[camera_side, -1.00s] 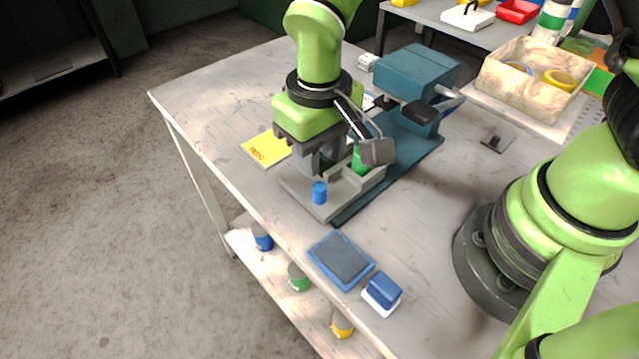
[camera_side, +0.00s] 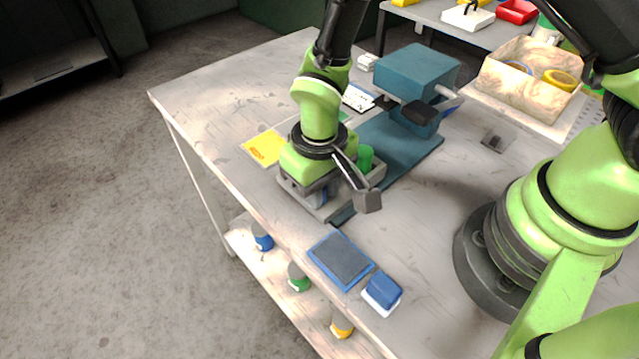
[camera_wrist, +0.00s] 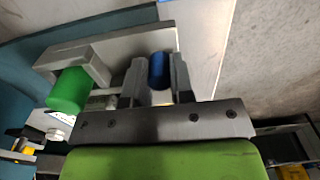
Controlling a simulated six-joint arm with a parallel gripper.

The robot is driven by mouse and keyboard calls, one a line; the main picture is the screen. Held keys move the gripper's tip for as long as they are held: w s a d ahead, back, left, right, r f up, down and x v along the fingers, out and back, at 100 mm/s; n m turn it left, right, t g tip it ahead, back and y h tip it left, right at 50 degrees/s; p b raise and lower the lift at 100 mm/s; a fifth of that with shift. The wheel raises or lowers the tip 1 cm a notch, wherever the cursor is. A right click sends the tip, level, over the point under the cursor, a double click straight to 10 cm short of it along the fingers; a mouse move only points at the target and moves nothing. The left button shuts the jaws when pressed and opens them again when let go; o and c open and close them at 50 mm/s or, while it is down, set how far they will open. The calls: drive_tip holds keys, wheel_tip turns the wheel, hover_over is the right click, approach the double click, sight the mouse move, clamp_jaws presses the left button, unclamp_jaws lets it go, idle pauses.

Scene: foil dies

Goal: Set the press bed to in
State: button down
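The teal press (camera_side: 415,72) stands on the table with its long base plate (camera_side: 405,150). The grey press bed (camera_side: 372,178) sits at the near end of that plate, clear of the press head. A green cylinder (camera_side: 365,158) stands on the bed and also shows in the wrist view (camera_wrist: 67,91). My gripper (camera_wrist: 158,78) points down over the bed's near end. Its two fingers stand on either side of the blue knob (camera_wrist: 158,68), very close to it. I cannot tell whether they touch it. In the side view my gripper hides the knob.
A yellow card (camera_side: 264,147) lies left of the bed. A blue-framed dark pad (camera_side: 341,259) and a blue-and-white block (camera_side: 382,293) lie at the front edge. A small grey piece (camera_side: 493,140) and a bin with rolls (camera_side: 526,76) are to the right.

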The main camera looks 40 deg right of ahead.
drive_tip(key=d, duration=1.2)
drive_tip(key=shift+d, duration=0.25)
drive_tip(key=c, duration=1.3)
unclamp_jaws()
drive_tip(key=shift+o, duration=0.2)
